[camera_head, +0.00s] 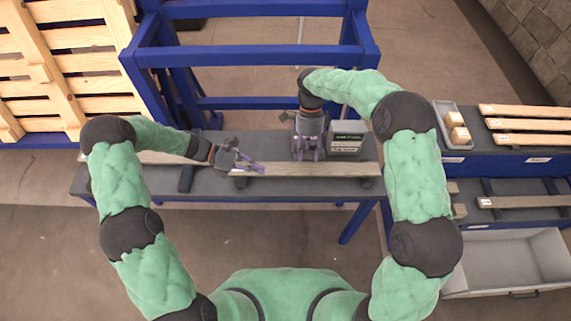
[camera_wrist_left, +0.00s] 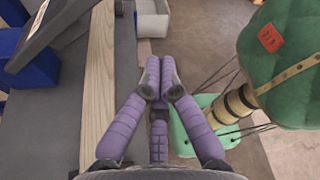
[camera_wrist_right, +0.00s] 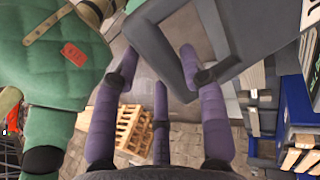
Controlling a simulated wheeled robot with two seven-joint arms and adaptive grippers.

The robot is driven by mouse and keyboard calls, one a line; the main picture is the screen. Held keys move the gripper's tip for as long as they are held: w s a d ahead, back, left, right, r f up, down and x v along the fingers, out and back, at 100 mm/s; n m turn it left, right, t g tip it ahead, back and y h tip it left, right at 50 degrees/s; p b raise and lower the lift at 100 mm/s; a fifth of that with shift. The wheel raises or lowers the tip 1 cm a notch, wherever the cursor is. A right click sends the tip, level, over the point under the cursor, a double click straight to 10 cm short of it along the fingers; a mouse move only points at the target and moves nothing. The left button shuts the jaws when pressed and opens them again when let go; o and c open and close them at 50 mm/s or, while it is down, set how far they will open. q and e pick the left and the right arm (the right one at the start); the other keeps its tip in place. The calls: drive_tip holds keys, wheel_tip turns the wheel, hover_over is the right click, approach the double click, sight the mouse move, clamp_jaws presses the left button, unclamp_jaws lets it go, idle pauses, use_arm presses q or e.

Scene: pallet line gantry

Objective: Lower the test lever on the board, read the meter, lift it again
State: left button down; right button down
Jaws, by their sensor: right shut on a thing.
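The light wooden board (camera_head: 310,169) lies along the front of the grey bench; it also shows in the left wrist view (camera_wrist_left: 98,90). A grey meter (camera_head: 347,139) with a dark display stands behind it, its reading too small to make out. My right gripper (camera_head: 308,155) is beside the meter's left side, behind the board. In the right wrist view its fingers close around a dark grey arm (camera_wrist_right: 213,35), seemingly the test lever; its contact is partly hidden.
A blue gantry frame (camera_head: 250,56) stands behind the bench, with wooden pallets (camera_head: 62,60) at left. To the right are a tray of wood blocks (camera_head: 447,118), slats (camera_head: 530,125) on a blue-sided stand, and an open grey bin (camera_head: 500,262) below.

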drive_tip(key=shift+w+r, duration=0.1)
drive_tip(key=shift+w, duration=0.35)
use_arm(q)
drive_tip(key=d+r, duration=0.1)
drive_tip(key=d, duration=0.8)
drive_tip(key=shift+w+d, duration=0.15)
drive_tip(key=shift+w, duration=0.2)
drive_tip(key=shift+r, duration=0.15)
drive_tip(key=shift+w+r, duration=0.5)
drive_tip(key=shift+r, duration=0.2)
use_arm(e)
drive_tip(key=shift+s, duration=0.1)
